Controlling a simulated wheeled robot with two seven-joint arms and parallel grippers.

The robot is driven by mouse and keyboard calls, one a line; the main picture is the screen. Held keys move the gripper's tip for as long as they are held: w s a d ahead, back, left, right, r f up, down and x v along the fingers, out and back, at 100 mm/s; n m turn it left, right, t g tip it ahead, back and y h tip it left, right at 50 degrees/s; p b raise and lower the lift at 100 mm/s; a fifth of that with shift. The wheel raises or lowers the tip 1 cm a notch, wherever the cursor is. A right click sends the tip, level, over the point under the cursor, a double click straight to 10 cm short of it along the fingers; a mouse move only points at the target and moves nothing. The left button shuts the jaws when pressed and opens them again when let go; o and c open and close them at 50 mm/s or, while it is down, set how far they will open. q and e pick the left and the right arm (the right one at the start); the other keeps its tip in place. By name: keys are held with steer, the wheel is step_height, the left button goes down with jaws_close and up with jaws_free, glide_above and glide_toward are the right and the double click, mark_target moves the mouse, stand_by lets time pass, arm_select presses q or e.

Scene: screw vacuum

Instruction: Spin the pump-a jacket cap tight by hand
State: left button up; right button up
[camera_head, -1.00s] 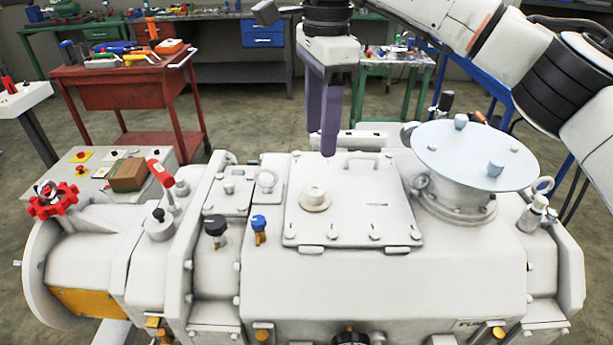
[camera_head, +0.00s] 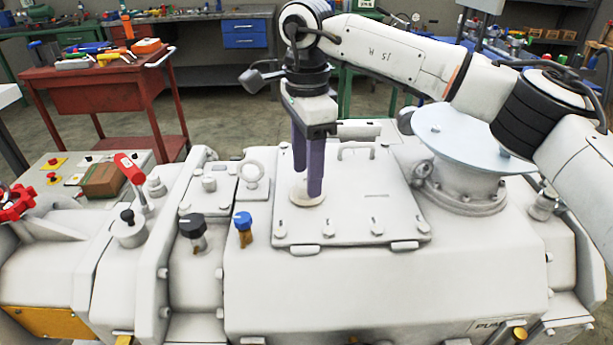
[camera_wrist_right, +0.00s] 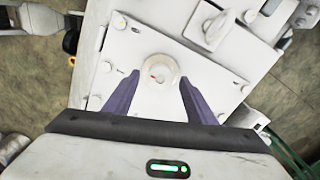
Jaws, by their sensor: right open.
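The round cream-white cap (camera_head: 307,196) sits on the flat cover plate (camera_head: 352,212) of the white pump. In the right wrist view the cap (camera_wrist_right: 159,72) shows from above, just beyond and between the purple fingertips. My right gripper (camera_head: 308,188) is open and points down over the cap. Its fingers hide much of the cap in the head view. In the wrist view the fingers (camera_wrist_right: 157,92) stand apart on the two sides with nothing held. I cannot tell whether either finger touches the cap. My left gripper is not in view.
A black knob (camera_head: 192,228) and a blue knob (camera_head: 243,222) stand left of the plate. A red-handled lever (camera_head: 130,170) is farther left. A round pale flange (camera_head: 470,135) rises on the right. The plate's handle (camera_head: 356,150) is behind the cap.

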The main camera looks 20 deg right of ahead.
steer(key=shift+f, duration=0.95)
steer(key=c, duration=1.1)
steer(key=shift+o, duration=0.2)
